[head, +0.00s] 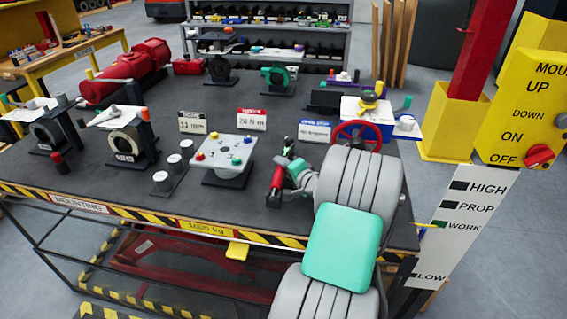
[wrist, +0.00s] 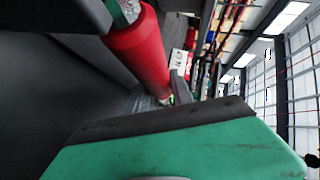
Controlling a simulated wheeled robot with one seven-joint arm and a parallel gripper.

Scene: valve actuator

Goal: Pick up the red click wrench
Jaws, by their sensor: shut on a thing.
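The red click wrench (head: 277,178) is at the front right of the dark workbench (head: 120,185) in the head view. My gripper (head: 284,168) is at it, left of my grey arm links. In the wrist view the wrench shows as a thick red handle (wrist: 138,50) with a greenish end at the top, close to the dark jaw parts. My gripper is shut on the wrench. Its lower part is partly hidden by the jaw, and I cannot tell whether it touches the bench.
A white plate with coloured knobs (head: 223,151) stands left of my gripper. A red handwheel (head: 357,135) is behind my arm. Small label signs (head: 252,119) stand farther back. A yellow control box (head: 530,110) and red post are at the right.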

